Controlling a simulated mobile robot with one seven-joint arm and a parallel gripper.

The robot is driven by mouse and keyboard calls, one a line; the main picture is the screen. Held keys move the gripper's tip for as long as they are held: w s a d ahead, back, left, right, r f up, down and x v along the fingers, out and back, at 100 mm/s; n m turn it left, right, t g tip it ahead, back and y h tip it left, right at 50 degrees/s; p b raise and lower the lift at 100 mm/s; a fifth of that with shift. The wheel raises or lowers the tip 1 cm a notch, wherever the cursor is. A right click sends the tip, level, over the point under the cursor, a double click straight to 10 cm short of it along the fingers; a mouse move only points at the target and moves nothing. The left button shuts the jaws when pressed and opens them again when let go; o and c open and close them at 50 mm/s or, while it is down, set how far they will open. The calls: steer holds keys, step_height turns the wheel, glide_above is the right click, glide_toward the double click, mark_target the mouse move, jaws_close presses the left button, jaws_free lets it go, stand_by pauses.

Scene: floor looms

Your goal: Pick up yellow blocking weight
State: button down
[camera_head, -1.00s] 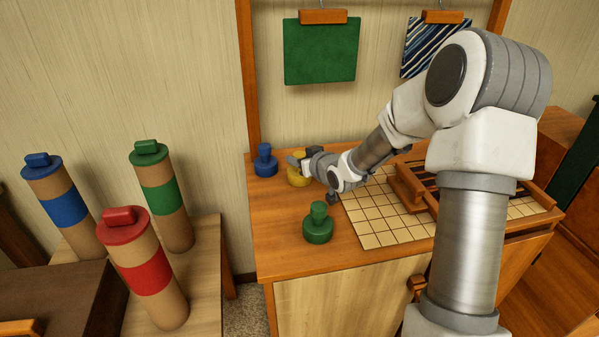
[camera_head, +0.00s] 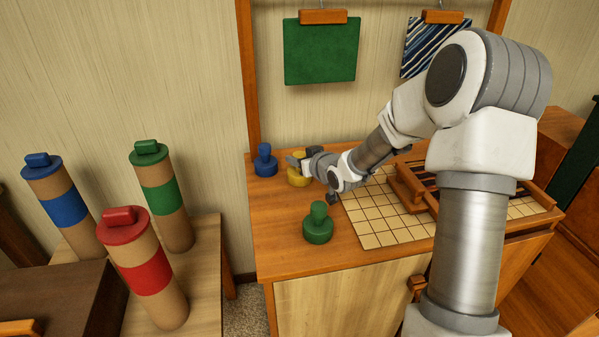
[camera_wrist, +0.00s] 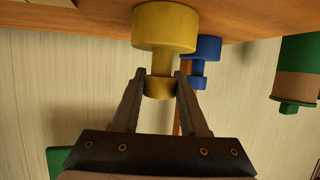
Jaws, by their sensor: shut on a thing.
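The yellow blocking weight (camera_head: 297,177) stands on the wooden table, partly hidden behind my gripper (camera_head: 297,161) in the head view. In the wrist view the yellow weight (camera_wrist: 165,28) shows upside down, its wide base against the table. There my gripper (camera_wrist: 161,78) has its two fingers on either side of the weight's narrower knob, closed on it. The weight appears to rest on the tabletop.
A blue weight (camera_head: 265,163) stands just left of the yellow one. A green weight (camera_head: 318,224) stands nearer the front. A gridded board (camera_head: 375,213) with a wooden frame (camera_head: 409,186) lies to the right. Capped tubes (camera_head: 140,270) stand on a side table.

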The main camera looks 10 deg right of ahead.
steer(key=shift+r, duration=0.15)
steer(key=shift+w+r, duration=0.1)
